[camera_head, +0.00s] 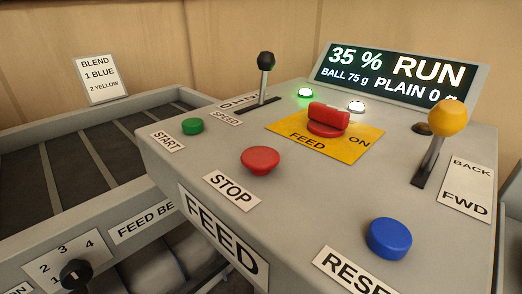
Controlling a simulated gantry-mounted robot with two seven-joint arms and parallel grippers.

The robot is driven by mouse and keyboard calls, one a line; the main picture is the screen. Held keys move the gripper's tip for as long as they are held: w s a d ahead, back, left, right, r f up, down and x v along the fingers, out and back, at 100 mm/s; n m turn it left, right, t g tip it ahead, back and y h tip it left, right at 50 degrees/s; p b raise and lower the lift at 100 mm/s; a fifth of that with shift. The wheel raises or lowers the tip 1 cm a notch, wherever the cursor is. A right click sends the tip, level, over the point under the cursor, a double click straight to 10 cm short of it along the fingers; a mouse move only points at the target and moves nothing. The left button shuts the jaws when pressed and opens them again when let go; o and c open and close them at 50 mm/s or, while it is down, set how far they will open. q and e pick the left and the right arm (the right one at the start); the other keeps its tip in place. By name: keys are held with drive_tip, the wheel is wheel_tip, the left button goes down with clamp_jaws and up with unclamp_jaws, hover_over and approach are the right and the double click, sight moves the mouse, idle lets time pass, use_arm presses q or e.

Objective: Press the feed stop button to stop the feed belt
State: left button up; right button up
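The red round feed stop button (260,160) sits on top of the grey control box (205,160), behind a white STOP label (232,190). The front of the box carries a FEED sign (222,236). A green START button (192,126) is to the left of the stop button. The feed belt (75,165) lies at the left, a dark belt with cross slats inside a grey frame. The display (398,75) reads 35 %, RUN, BALL 75 g and PLAIN 0 g. Neither of my grippers is in view.
A black-knobbed speed lever (265,62) stands behind the stop button. A red FEED ON switch (326,119) on a yellow plate, a yellow-knobbed lever (449,118) and a blue reset button (388,238) are to the right. A black selector knob (75,273) is at lower left.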

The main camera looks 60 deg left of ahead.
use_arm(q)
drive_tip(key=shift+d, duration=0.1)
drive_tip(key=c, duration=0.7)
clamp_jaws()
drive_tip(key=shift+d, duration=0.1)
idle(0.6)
